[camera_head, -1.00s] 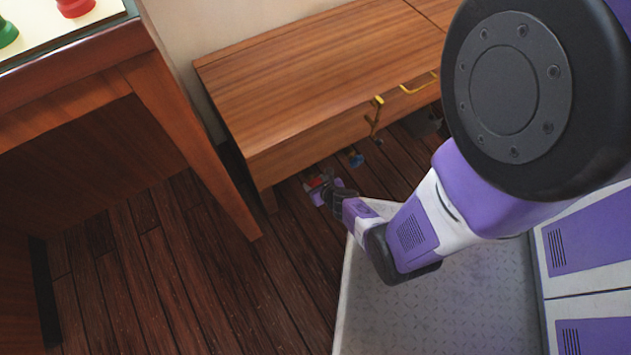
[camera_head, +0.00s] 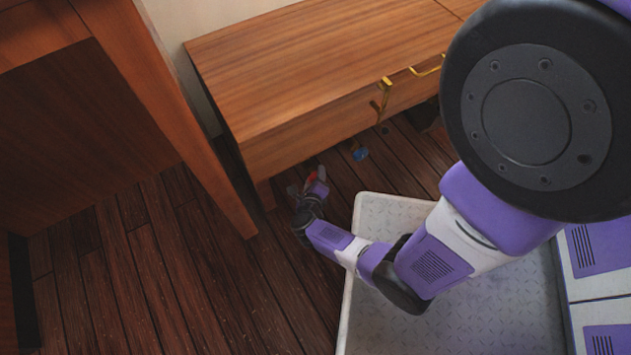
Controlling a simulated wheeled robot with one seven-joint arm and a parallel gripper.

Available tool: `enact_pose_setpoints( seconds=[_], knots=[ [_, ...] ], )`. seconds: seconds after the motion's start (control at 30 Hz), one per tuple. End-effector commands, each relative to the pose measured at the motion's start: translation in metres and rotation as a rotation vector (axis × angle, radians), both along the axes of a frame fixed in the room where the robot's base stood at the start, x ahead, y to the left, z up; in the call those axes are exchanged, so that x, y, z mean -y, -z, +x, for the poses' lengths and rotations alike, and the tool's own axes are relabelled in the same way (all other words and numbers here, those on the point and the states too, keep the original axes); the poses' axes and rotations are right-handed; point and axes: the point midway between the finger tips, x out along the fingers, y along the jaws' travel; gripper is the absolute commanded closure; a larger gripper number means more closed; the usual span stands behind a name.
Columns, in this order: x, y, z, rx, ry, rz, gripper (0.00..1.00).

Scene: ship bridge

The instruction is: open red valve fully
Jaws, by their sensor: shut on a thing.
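The red valve (camera_head: 311,176) shows as a small patch of red under the front edge of the wooden bench, low near the floor. My gripper (camera_head: 308,184) is at it, with its jaws shut on it. Most of the valve is hidden by the gripper, so its turn angle cannot be told. My arm reaches down and left from the upper right to it.
A blue valve (camera_head: 360,154) sits a little to the right under the wooden bench (camera_head: 300,70). Brass handles (camera_head: 383,97) stick out from the bench front. A wooden table (camera_head: 190,120) stands at the left. Dark plank floor (camera_head: 200,270) is clear.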

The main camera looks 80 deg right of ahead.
Motion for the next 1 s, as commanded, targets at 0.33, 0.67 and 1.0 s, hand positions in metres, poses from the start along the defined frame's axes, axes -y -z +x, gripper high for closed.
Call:
enact_pose_setpoints(
  seconds=[0.33,0.67,1.0],
  knots=[
    [-0.0009,0.0066,0.0030,-0.250,-0.005,-0.213,0.88],
    [-0.0006,0.0037,0.0016,-0.383,-0.002,-0.324,0.88],
    [-0.0009,0.0041,0.0009,-0.457,-0.001,-0.386,0.88]
  ],
)
